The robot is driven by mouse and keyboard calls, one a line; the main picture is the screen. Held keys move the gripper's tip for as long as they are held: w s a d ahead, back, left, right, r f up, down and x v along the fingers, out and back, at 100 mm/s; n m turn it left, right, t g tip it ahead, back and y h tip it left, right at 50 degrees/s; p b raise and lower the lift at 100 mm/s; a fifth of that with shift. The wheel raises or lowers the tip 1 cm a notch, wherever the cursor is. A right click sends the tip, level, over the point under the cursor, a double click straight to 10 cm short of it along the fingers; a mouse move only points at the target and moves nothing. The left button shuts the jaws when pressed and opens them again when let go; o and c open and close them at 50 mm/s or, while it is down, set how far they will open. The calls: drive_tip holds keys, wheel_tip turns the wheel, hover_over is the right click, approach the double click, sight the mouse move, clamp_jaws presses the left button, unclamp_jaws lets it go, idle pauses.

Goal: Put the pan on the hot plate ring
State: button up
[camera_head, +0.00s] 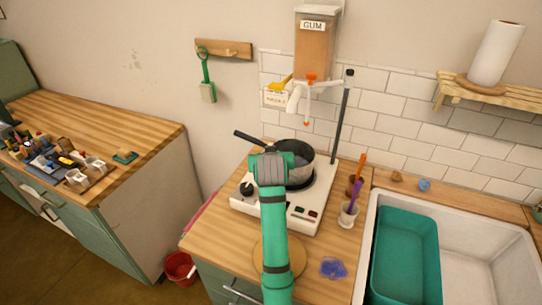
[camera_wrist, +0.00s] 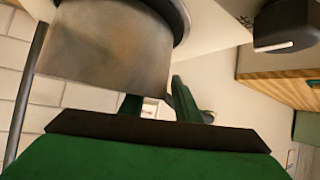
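The pan (camera_head: 303,149) is grey metal with a dark inside, and its black handle (camera_head: 250,137) points to the upper left. It looks upright over the dark hot plate ring (camera_head: 309,186), whose front and right part shows below it. I cannot tell whether the pan fully rests on the ring. The pan's side (camera_wrist: 105,55) fills the upper left of the wrist view. My gripper (camera_wrist: 157,100) is right at the pan, its green fingers apart with a gap between them. The pan hides part of one finger. In the head view my wrist covers the pan's front left.
The white hot plate (camera_head: 265,207) has a black knob (camera_head: 247,188). A black pole (camera_head: 342,115) stands behind it. A cup with colored tools (camera_head: 348,217) is at its right, beside the sink with a green basin (camera_head: 405,255). A gum dispenser (camera_head: 312,55) hangs above.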

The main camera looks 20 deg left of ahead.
idle(0.3)
drive_tip(key=v, duration=1.2)
drive_tip(key=shift+a, duration=0.1)
